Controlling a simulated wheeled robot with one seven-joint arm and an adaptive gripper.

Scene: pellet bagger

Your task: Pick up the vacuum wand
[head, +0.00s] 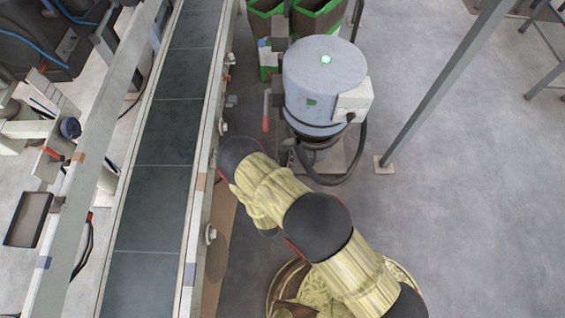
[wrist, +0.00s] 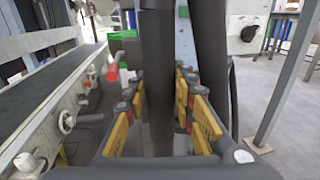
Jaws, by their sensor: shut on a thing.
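In the wrist view, my gripper (wrist: 160,106) has its yellow-padded fingers on both sides of a dark upright tube, which I take to be the vacuum wand (wrist: 160,65). The gripper is shut on it. The tube runs up out of the top of the view, and its lower end is hidden behind the gripper body. A second dark tube (wrist: 211,55), perhaps the hose, stands just to the right. In the head view, the grey vacuum (head: 322,82) with a green light stands beyond my arm. My gripper and the wand cannot be made out there.
A dark conveyor (head: 160,160) runs along the left, with knobs on its near rail; it is also close on the left in the wrist view (wrist: 45,90). A grey post (head: 440,90) stands right of the vacuum. Green-rimmed bins (head: 316,18) stand behind.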

